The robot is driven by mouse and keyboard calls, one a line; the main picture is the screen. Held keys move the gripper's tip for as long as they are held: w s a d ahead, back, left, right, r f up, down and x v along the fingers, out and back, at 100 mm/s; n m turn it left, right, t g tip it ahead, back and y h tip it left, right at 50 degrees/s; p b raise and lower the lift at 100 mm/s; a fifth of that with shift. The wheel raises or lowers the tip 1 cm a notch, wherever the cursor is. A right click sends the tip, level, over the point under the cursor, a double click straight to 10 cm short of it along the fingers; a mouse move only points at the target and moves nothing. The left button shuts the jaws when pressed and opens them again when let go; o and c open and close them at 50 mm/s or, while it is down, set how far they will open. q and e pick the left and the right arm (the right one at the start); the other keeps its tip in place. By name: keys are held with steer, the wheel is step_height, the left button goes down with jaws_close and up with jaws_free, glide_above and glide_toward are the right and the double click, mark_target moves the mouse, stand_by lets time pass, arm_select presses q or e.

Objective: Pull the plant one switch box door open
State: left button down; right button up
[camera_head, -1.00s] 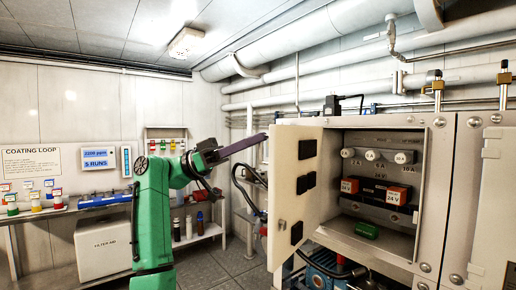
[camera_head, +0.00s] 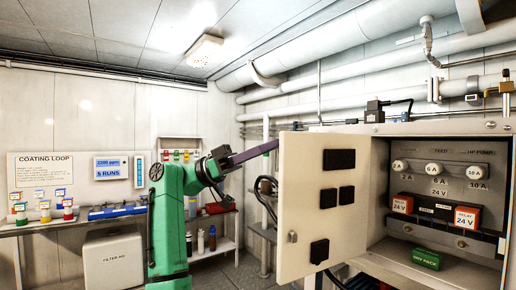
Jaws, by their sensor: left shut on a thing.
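The switch box door (camera_head: 300,215), a cream panel with several black pads on its inner face, stands swung open to the left of the switch box (camera_head: 450,140). The box interior shows fuse knobs, two orange 24 V relays (camera_head: 466,219) and a green dry pack (camera_head: 426,259). My left arm reaches in from the left, and its dark purple gripper (camera_head: 268,148) meets the door's free edge near the top. It is shut on the door's edge or handle; the door hides the exact contact. My right gripper is not in view.
Pipes (camera_head: 330,50) run along the wall above the box. A shelf with bottles (camera_head: 201,240) and a white filter case (camera_head: 112,260) stand at the left behind my arm. Hoses hang behind the door. Some grey floor shows between the shelf and door.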

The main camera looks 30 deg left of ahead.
arm_select(q)
steer(key=shift+w+d+r, duration=0.1)
steer(key=shift+w+d, duration=0.05)
steer(key=c, duration=0.9)
jaws_free()
steer(key=shift+w+d, duration=0.15)
steer(key=shift+d, duration=0.2)
steer(key=shift+a, duration=0.1)
steer(key=b+v, duration=0.1)
steer(key=v, duration=1.3)
steer(key=shift+a, duration=0.25)
steer(key=shift+f, duration=0.2)
